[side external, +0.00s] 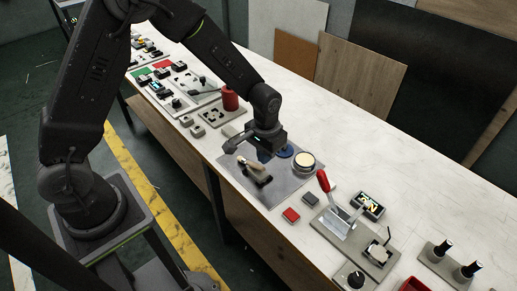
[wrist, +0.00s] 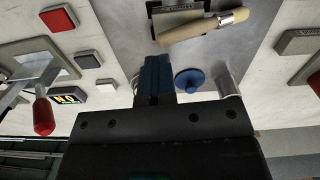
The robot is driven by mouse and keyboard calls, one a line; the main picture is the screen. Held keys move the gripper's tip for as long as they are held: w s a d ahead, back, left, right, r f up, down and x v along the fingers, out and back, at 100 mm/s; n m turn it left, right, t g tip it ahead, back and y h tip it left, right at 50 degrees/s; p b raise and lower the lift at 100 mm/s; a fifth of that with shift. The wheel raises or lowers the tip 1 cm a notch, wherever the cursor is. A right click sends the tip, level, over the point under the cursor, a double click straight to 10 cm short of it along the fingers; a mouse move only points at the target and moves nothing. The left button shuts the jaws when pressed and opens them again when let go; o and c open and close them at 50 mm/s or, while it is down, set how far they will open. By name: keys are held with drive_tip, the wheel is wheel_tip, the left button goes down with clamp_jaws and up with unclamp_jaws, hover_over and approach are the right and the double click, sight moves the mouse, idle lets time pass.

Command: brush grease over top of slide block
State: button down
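A brush with a pale wooden handle (side external: 256,165) lies across a dark-edged block (side external: 264,180) on the grey metal plate (side external: 285,190); I take this for the slide block. In the wrist view the brush handle (wrist: 190,32) and its metal ferrule (wrist: 234,16) cross the block (wrist: 178,21). A round tin with pale cream contents (side external: 304,161), seemingly grease, stands open at the plate's right edge. My gripper (side external: 262,153) is above the plate, behind the brush and apart from it. Its blue fingers (wrist: 159,78) look close together with nothing between them.
A blue round knobbed piece (wrist: 188,80) lies near the tin. A silvery cylinder (wrist: 230,82) stands beside it. Right of the plate are a red button (side external: 291,215), a grey button (side external: 311,199) and a red-handled lever (side external: 323,181). A red cylinder (side external: 230,98) stands left.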

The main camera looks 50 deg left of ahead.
drive_tip(key=shift+a, duration=3)
drive_tip(key=shift+a+r, duration=0.15)
drive_tip(key=shift+a, duration=0.05)
wheel_tip(320, 180, up, 12)
drive_tip(key=shift+f, duration=0.2)
drive_tip(key=shift+d, duration=0.1)
